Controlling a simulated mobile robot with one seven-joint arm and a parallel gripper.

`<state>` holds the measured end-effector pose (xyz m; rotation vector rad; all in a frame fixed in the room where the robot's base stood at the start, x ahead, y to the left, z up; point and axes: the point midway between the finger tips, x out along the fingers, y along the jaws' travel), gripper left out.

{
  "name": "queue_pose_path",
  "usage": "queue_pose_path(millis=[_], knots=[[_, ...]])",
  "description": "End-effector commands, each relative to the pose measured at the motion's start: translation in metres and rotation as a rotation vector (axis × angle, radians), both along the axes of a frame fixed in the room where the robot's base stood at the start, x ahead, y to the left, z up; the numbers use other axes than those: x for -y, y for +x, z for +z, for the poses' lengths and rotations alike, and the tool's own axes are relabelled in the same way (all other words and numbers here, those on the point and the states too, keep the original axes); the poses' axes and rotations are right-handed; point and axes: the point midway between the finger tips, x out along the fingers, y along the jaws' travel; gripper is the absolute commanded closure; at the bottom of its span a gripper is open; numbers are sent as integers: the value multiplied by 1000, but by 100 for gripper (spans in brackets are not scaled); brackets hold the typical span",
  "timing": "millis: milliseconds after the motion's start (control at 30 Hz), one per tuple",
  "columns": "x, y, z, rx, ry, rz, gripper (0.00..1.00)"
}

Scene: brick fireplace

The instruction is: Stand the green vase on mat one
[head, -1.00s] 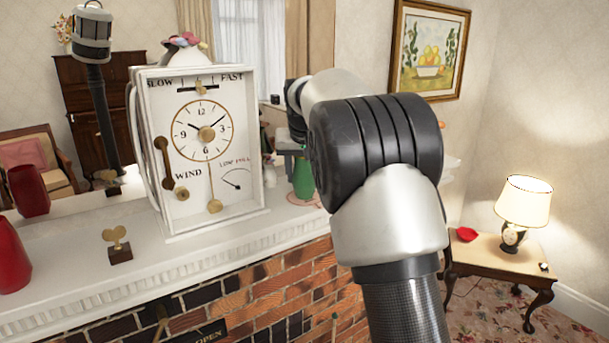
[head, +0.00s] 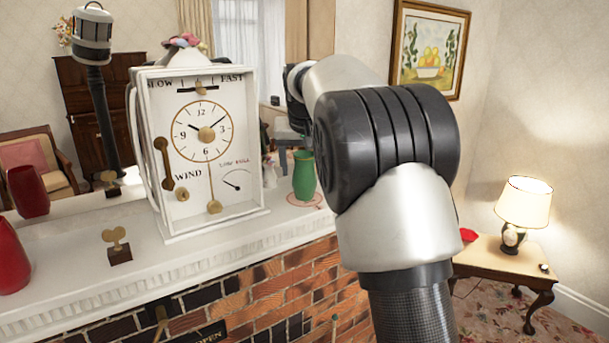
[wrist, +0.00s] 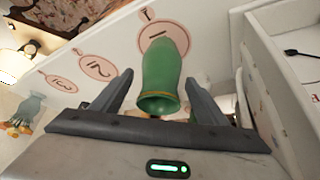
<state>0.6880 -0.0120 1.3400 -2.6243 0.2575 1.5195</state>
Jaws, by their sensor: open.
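The green vase (head: 304,175) stands upright on the mantel to the right of the clock, on a pinkish round mat (head: 317,205). In the wrist view, the vase (wrist: 164,75) has its mouth towards me and its foot on mat one (wrist: 145,38), marked "1". My gripper (wrist: 158,80) is open, one finger on each side of the vase with a gap at both sides. Mat two (wrist: 97,66) and mat three (wrist: 62,82) lie empty in a row beside mat one.
The white clock box (head: 252,205) stands left of the vase. A brass key on a block (head: 119,252) and a red vase (head: 12,258) are further left. A lamp (head: 522,203) stands on a side table at right. A pale blue flower-shaped object (wrist: 27,112) shows in the wrist view.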

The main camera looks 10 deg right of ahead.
Motion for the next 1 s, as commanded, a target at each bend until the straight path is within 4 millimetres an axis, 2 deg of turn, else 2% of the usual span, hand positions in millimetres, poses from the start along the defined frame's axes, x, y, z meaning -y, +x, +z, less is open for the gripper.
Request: queue_pose_path(millis=[100, 300, 500, 667, 767, 867, 967, 1000], knots=[[-3, -14, 25, 3, 0, 0, 33], [-6, -32, 58, 3, -1, 1, 33], [-8, -41, 74, 1, -1, 1, 33], [-8, -43, 75, 0, 0, 1, 33], [-7, -50, 77, -1, 4, 2, 33], [-3, -75, 82, -2, 16, 11, 33], [1, -119, 83, -6, 32, 31, 33], [2, -140, 82, -8, 39, 41, 33]])
